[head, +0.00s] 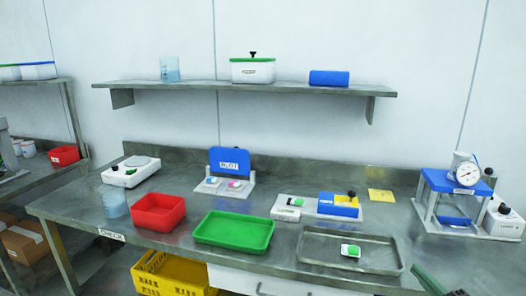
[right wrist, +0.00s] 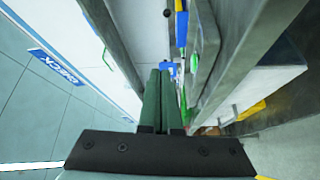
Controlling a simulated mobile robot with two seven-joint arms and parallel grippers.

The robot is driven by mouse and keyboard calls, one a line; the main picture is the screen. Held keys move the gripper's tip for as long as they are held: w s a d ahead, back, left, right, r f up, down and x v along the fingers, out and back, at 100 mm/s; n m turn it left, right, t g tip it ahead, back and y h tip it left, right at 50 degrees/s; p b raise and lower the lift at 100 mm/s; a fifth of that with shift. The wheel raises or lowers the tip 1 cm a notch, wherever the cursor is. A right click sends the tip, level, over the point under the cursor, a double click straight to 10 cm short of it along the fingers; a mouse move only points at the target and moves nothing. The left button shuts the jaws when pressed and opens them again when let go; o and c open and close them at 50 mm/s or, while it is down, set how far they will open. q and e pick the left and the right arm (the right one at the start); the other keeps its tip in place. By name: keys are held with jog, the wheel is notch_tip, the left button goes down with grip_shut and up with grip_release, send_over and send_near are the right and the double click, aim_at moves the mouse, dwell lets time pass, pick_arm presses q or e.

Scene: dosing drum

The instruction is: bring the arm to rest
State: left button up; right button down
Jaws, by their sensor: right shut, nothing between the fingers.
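My right gripper (head: 424,275) shows at the bottom right of the head view, beside the table's front edge and right of the grey metal tray (head: 315,262). In the right wrist view its two dark green fingers (right wrist: 160,85) lie side by side, shut, with nothing between them. My left gripper is in neither view.
The steel table (head: 180,193) carries a red bin (head: 158,212), a green tray (head: 235,231) and a blue-topped gauge stand (head: 455,181). A yellow crate (head: 170,277) stands below. A shelf (head: 235,87) runs along the wall.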

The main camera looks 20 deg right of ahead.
jog(key=s+a+f+m+g+p, duration=0.1)
jog(key=s+a+f+m+g, duration=0.2)
jog(key=a+f, duration=0.5)
jog(key=s+a+f+m+g+p, duration=0.1)
jog(key=s+a+f+m+g, duration=0.15)
jog(key=a+f+m, duration=0.4)
pick_arm(q)
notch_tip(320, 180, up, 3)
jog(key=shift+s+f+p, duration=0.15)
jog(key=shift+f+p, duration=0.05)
jog(key=shift+p, duration=0.1)
pick_arm(e)
jog(key=s+a+f+m+g+y, duration=0.1)
jog(key=s+a+f, duration=0.1)
jog(key=a, duration=0.5)
jog(key=s+a+f+m+g+y, duration=0.1)
jog(key=s+a+f, duration=0.2)
jog(key=s+a, duration=0.2)
jog(key=s+a+f+m+g, duration=0.2)
jog(key=s+a, duration=0.1)
jog(key=a, duration=0.5)
jog(key=shift+s+a+f+y, duration=0.2)
jog(key=shift+a+y, duration=0.2)
